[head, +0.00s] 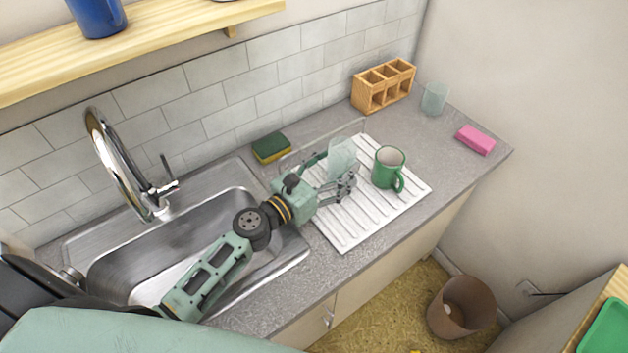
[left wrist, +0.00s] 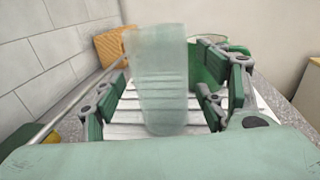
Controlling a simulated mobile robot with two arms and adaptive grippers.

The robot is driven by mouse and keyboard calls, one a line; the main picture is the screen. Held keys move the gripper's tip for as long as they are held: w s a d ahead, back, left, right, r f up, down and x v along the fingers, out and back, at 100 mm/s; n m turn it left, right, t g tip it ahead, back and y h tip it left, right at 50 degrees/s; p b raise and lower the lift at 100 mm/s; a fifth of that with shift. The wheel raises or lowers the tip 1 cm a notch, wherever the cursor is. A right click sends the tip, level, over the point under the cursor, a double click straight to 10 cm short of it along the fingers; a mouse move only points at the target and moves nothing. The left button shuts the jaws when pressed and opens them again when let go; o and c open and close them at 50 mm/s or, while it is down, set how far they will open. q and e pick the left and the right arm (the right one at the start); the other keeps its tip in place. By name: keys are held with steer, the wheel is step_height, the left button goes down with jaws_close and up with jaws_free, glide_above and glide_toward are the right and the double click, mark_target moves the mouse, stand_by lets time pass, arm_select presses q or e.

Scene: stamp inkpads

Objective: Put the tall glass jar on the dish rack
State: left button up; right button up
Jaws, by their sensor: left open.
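The tall glass jar (head: 342,154) is pale, see-through and roughly upright over the dish rack (head: 352,226), a white ribbed tray on the counter. In the left wrist view the jar (left wrist: 160,80) stands between the finger pairs, with gaps on both sides. My left gripper (head: 333,173) is open around the jar, low over the rack's left part. In the left wrist view, my left gripper (left wrist: 160,100) has its fingers spread. The jar's base is partly hidden in the head view; it appears to rest on the rack. My right gripper is not in view.
A green mug (head: 388,168) stands on the rack just right of the jar. A sponge (head: 271,148), wooden divided holder (head: 383,87), shorter glass (head: 434,99) and pink block (head: 475,140) are on the counter. The sink (head: 130,262) and faucet (head: 118,165) lie left. The rack's front is clear.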

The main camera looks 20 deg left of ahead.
arm_select(q)
steer(key=b+v, duration=0.2)
steer(key=v, duration=0.7)
steer(key=shift+s, duration=0.2)
steer(key=shift+s+a+r+b, duration=0.1)
steer(key=shift+s+a+b, duration=0.25)
steer(key=shift+s, duration=0.2)
